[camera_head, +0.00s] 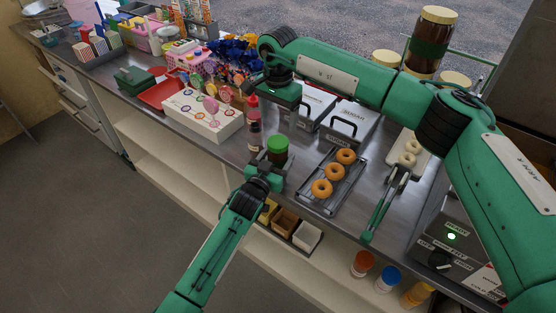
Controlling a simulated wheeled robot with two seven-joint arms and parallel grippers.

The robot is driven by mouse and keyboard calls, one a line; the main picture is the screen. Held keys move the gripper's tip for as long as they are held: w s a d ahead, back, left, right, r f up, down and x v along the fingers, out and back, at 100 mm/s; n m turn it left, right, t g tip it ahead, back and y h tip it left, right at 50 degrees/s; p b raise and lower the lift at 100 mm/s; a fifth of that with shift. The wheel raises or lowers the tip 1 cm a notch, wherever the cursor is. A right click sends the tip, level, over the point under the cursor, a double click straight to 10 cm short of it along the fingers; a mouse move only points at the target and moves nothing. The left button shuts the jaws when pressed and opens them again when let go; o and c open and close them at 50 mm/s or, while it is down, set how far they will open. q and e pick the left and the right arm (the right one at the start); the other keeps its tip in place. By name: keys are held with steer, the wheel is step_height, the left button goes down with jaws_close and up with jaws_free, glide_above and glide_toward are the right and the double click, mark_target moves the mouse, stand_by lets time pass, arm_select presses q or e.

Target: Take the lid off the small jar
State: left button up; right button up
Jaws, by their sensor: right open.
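The small jar (276,158) stands near the front edge of the counter, dark-bodied under a green lid (277,144). The lid sits on top of the jar. My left gripper (268,168) is at the jar's lower front, close against it. The jar and the wrist hide its fingertips, so I cannot tell whether it is shut on the jar. My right gripper (287,108) is open and empty, pointing down, above and behind the jar in the picture. It is apart from the lid.
A red-topped bottle (254,125) stands just left of the jar. A tray with ring doughnuts (322,188) lies to its right, with tongs (384,205) beyond. A lollipop stand (202,118) is to the left. Shelves lie below the counter.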

arm_select(q)
steer(key=shift+w+d, duration=0.25)
steer(key=shift+w, duration=0.35)
